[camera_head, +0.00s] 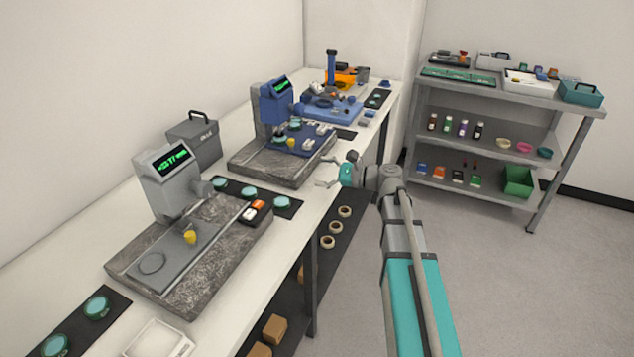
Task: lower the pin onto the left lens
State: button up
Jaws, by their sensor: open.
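The grey gauge (164,185) with a lit green display stands on a speckled stone base in the foreground. A plate (180,250) on that base carries a yellow knob and a round outline. A blue gauge (274,105) stands on a second stone base behind it, with teal discs (295,125) by its head. Teal round lenses lie on dark mats, such as one in front of the grey case (221,184) and one at the lower left (96,307). I cannot tell which is the left lens, and no pin is clear at this size. My gripper (327,174) is open and empty, beside the bench's right edge.
A grey case (194,142) stands against the wall. A blue fixture (333,105) is at the bench's far end. A white tray (158,340) is at the near edge. Tape rolls (328,242) lie on the lower shelf. A grey shelf rack (490,92) stands at right; the floor between is clear.

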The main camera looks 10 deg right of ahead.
aim_at(308, 228)
jog(key=shift+s+a+f+n+g+h+p, duration=0.15)
jog(key=shift+s+a+n+g+h+p, duration=0.2)
jog(key=shift+s+a+n, duration=0.2)
jog(key=shift+s+a+f+n+g+h+p, duration=0.15)
jog(key=shift+s+a+n+g+h+p, duration=0.2)
jog(key=shift+s, duration=0.3)
jog(key=shift+s+a+f+n+h+p, duration=0.2)
jog(key=shift+s+f+n+h+p, duration=0.15)
jog(key=shift+s+n, duration=0.2)
jog(key=shift+a+f, duration=0.1)
jog(key=shift+s+a+f+n+g+h+p, duration=0.3)
jog(key=shift+s+n+g+h+p, duration=0.1)
jog(key=shift+s+n+g, duration=0.15)
jog(key=s+f+n+g+h+p, duration=0.1)
jog(key=s+n+h, duration=0.1)
jog(key=s+f+n+g+h+p, duration=0.1)
jog(key=s+n+p, duration=0.1)
jog(key=s, duration=0.1)
jog(key=s+f+n+g+h+p, duration=0.1)
jog(key=s+f+n+h, duration=0.1)
jog(key=s, duration=0.1)
jog(key=shift+a+n+h, duration=0.2)
jog(key=shift+n+h, duration=0.15)
jog(key=shift+n, duration=0.05)
jog(key=s+d+n+g+h+p, duration=0.2)
jog(key=s+d+n+h+p, duration=0.2)
jog(key=s+d+n+h, duration=0.2)
jog(key=shift+s+r+n+h+p, duration=0.2)
jog(key=shift+s+n+h+p, duration=0.15)
jog(key=shift+s+n+h, duration=0.45)
